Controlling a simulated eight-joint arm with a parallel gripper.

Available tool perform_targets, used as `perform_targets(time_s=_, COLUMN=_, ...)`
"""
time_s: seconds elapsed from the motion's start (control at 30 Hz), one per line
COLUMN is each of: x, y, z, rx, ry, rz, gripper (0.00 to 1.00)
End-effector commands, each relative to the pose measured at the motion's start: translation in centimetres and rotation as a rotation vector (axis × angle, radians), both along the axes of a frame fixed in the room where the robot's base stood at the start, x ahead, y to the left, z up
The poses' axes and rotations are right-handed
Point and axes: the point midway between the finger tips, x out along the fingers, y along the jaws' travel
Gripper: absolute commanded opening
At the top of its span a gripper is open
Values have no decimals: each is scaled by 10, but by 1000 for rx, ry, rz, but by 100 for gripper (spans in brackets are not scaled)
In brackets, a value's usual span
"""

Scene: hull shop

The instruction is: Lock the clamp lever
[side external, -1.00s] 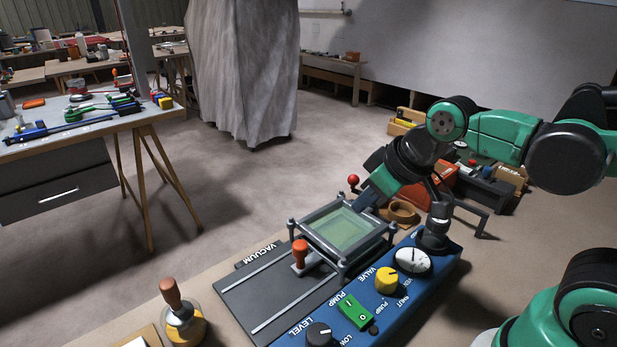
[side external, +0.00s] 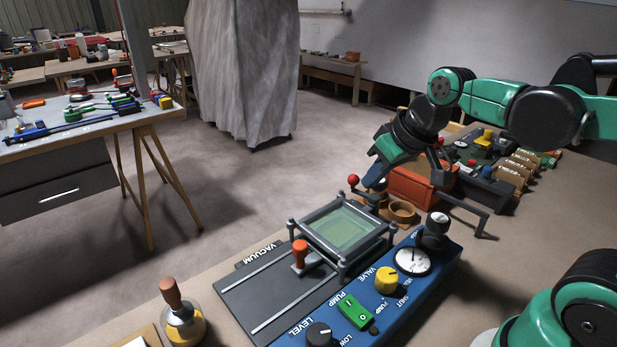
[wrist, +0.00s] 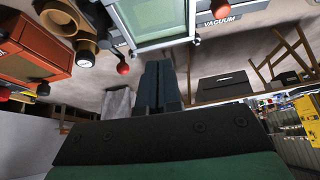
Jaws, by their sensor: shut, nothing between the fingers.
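A small red ball knob (side external: 353,180) on a short stem stands at the far corner of the grey frame with a pale green window (side external: 348,228); it looks like the clamp lever. In the wrist view the red knob (wrist: 122,68) is left of my fingertips. An upright orange handle (side external: 300,251) stands on the near left side of the frame. My gripper (side external: 370,184) is shut and empty, just right of the red knob in the side view. In the wrist view my gripper (wrist: 160,66) has its fingers together, with a gap to the knob.
The blue control panel (side external: 368,310) with a yellow valve knob, green pump switch and gauge lies along the frame's right side. An orange box (side external: 412,187) and wooden rings (side external: 402,213) stand behind. A wooden-handled tool (side external: 180,312) stands at front left.

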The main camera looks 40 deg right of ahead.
Motion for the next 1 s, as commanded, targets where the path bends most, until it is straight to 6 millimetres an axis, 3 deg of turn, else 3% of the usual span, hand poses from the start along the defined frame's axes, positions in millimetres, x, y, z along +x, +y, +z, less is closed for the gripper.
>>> perform_targets(time_s=0.3, x=40, y=-85, z=29, rx=161, ry=122, rz=-12, gripper=0)
perform_targets(time_s=0.6, x=50, y=-160, z=34, rx=301, ry=112, rz=33, gripper=0)
perform_targets(time_s=0.8, x=49, y=-178, z=34, rx=331, ry=97, rz=51, gripper=0)
perform_targets(time_s=1.0, x=49, y=-179, z=34, rx=334, ry=95, rz=54, gripper=0)
